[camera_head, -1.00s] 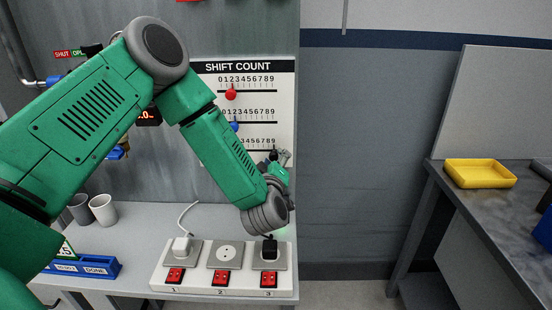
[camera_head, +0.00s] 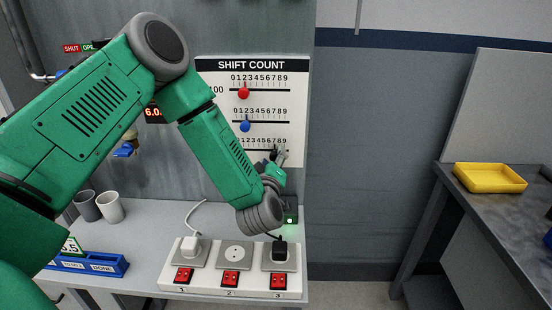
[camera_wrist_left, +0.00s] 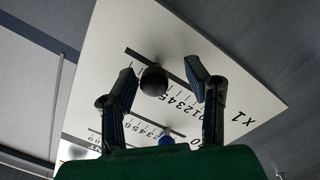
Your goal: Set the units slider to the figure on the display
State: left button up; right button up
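The white SHIFT COUNT board (camera_head: 205,75) is on the grey panel, with three number scales. The units slider's black knob (camera_wrist_left: 153,81) shows on the x1 row in the left wrist view. My left gripper (camera_wrist_left: 160,70) is open there, its two fingers on either side of the knob, which appears nearer the left finger. I see no clear contact. In the head view my left gripper (camera_head: 280,157) is at the right part of the lowest scale and hides much of it. The display (camera_head: 153,113) shows red digits starting "6.0", partly covered by my arm. My right gripper is out of view.
A red knob (camera_head: 243,93) and a blue knob (camera_head: 245,126) sit on the upper scales. Below is a socket strip (camera_head: 205,290) with plugs and red switches. Two cups (camera_head: 110,207) and a blue tray (camera_head: 118,266) stand left. A yellow tray (camera_head: 490,178) is at right.

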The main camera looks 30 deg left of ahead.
pick_arm(q)
jog(key=shift+a, duration=0.15)
jog(key=shift+s+d, duration=0.15)
jog(key=shift+d, duration=0.25)
jog(key=v, duration=1.1)
jog(key=shift+s, duration=0.3)
jog(key=shift+a+f, duration=0.1)
jog(key=shift+a, duration=0.05)
